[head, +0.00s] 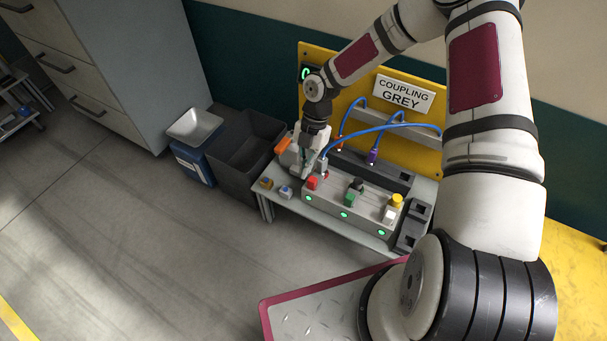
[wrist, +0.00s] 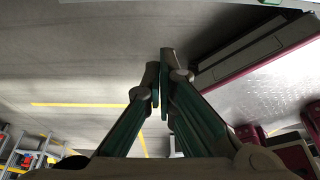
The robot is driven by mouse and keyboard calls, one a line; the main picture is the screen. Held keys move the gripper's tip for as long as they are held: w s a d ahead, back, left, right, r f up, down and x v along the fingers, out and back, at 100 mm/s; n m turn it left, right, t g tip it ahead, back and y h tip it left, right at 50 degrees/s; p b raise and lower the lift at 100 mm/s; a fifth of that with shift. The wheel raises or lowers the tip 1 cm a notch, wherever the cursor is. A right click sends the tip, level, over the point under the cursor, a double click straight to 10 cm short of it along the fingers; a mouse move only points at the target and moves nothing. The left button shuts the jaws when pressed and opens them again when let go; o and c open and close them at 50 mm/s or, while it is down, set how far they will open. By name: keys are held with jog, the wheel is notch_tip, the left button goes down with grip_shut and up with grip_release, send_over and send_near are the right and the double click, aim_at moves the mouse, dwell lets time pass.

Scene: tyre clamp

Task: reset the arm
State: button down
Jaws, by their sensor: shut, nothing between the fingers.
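My gripper (head: 302,172) is at the left part of the small bench, close beside the coupling block (head: 350,206) and its red cap. In the wrist view the two fingers of my gripper (wrist: 161,75) are together with nothing between them. My arm reaches down to it from the top of the head view. Whether the fingertips touch anything on the bench cannot be told.
A yellow board with a "COUPLING GREY" sign (head: 404,93) stands behind the bench, with blue hoses (head: 395,127) looping before it. A dark bin (head: 245,155) and a blue container (head: 196,165) stand left. Grey floor (head: 130,240) is clear at front left.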

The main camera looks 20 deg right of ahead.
jog(key=shift+d+r, duration=0.1)
jog(key=shift+r, duration=0.15)
dwell(0.4)
jog(key=s+d+r+m+h, duration=0.2)
jog(key=s+d+r+m, duration=0.15)
jog(key=r, duration=0.55)
jog(key=s+d+r+m+h, duration=0.2)
jog(key=s+r+m, duration=0.25)
jog(key=r, duration=0.55)
jog(key=s+d+r+m+h, duration=0.25)
jog(key=r+m, duration=0.25)
jog(key=r, duration=0.4)
jog(key=s+a+r+m+t+y, duration=0.1)
jog(key=s+r+m, duration=0.2)
jog(key=s+m, duration=0.3)
jog(key=s+a+r+m+t+y, duration=0.1)
jog(key=s+a+r+m, duration=0.2)
jog(key=s, duration=0.6)
jog(key=s+r+m+t+y, duration=0.1)
jog(key=s+r+m+y, duration=0.1)
jog(key=s+r+m, duration=0.4)
notch_tip(320, 180, up, 23)
jog(key=s+n+t+p, duration=0.1)
jog(key=t+p, duration=0.3)
jog(key=p, duration=1.9)
jog(key=shift+s, duration=0.3)
jog(key=shift+a, duration=0.1)
